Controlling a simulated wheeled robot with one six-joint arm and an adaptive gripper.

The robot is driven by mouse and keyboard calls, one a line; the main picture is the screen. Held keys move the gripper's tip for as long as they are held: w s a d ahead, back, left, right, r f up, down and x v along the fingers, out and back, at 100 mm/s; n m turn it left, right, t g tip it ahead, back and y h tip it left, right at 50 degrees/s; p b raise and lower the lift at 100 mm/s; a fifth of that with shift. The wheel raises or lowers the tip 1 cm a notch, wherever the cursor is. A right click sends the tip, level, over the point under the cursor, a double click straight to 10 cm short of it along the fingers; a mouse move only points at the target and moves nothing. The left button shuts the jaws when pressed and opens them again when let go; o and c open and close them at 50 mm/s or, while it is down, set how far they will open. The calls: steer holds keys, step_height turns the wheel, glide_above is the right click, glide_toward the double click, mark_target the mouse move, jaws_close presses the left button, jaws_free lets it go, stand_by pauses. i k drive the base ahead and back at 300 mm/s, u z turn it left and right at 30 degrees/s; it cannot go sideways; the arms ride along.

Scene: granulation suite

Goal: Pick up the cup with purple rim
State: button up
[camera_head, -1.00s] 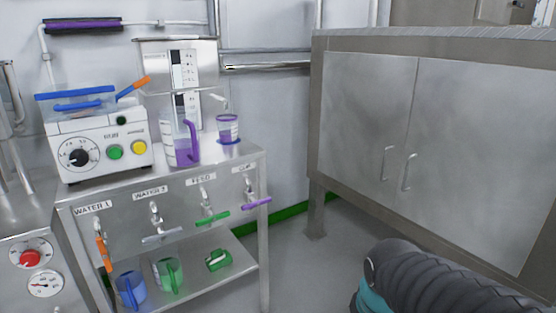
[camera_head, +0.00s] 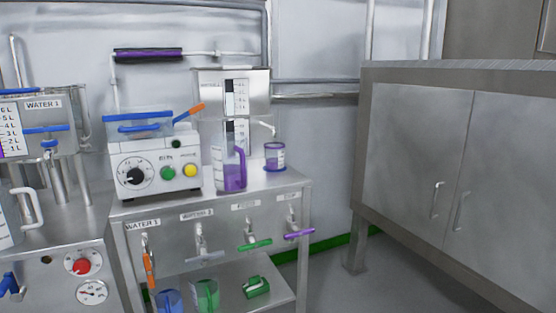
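The cup with purple rim (camera_head: 275,156) is small and clear with a purple band. It stands upright near the back right of the steel bench top, below a thin spout. Left of it stands a larger clear jug with a purple handle and purple lower part (camera_head: 231,170). My gripper is not in view, and no part of my arm shows now.
A white machine with knob and buttons (camera_head: 156,174) stands on the bench left of the jug. Valves with coloured handles (camera_head: 298,234) stick out from the bench front. Blue and green jugs (camera_head: 206,294) stand on the shelf below. A steel cabinet (camera_head: 420,150) fills the right.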

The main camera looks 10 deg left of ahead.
mark_target(273, 152)
steer(key=u, duration=2.25)
steer(key=i, duration=1.3)
steer(key=z, duration=2.3)
